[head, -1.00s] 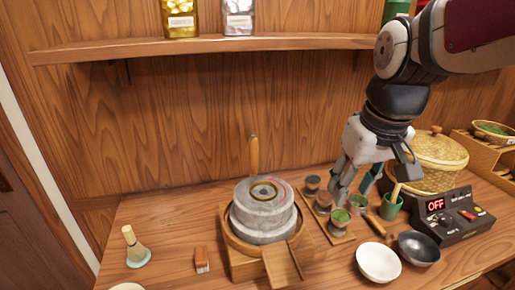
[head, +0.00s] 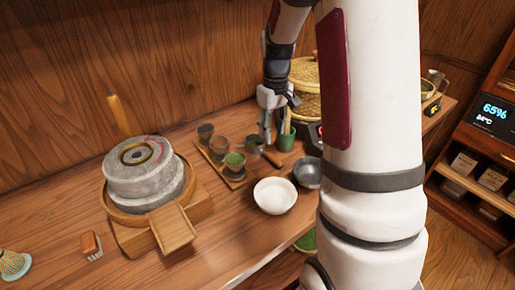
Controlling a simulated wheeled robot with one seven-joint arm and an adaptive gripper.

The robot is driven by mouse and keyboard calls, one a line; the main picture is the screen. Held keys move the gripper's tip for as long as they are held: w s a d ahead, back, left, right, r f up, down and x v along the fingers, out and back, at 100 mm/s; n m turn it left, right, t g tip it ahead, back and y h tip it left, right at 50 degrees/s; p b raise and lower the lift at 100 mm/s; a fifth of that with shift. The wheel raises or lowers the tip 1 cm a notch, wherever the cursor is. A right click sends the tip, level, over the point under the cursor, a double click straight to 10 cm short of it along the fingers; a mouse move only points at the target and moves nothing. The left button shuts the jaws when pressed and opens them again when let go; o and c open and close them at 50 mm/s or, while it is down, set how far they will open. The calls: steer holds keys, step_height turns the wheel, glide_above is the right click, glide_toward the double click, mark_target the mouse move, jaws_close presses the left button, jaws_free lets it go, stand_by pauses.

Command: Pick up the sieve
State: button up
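A small tool with a brown wooden handle (head: 271,158) lies on the counter beside the row of cups. Its head is partly hidden near my gripper, so I cannot tell for sure that it is the sieve. My gripper (head: 266,139) points down, close above or behind this tool, between the cups and a green cup (head: 287,139). Its fingers are small and seen edge-on. I cannot tell how far apart they are, and no held thing shows.
A stone mill (head: 145,178) stands at the left on a wooden base. Several small cups sit on a wooden tray (head: 236,182). A white bowl (head: 275,196) and a dark bowl (head: 307,173) stand in front. A wicker basket (head: 304,88) is behind. My arm covers the right middle.

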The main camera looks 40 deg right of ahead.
mark_target(270, 154)
steer(key=f, duration=0.9)
steer(key=shift+w+a+f, duration=0.1)
steer(key=shift+w+a, duration=0.1)
steer(key=shift+a, duration=0.1)
jaws_close()
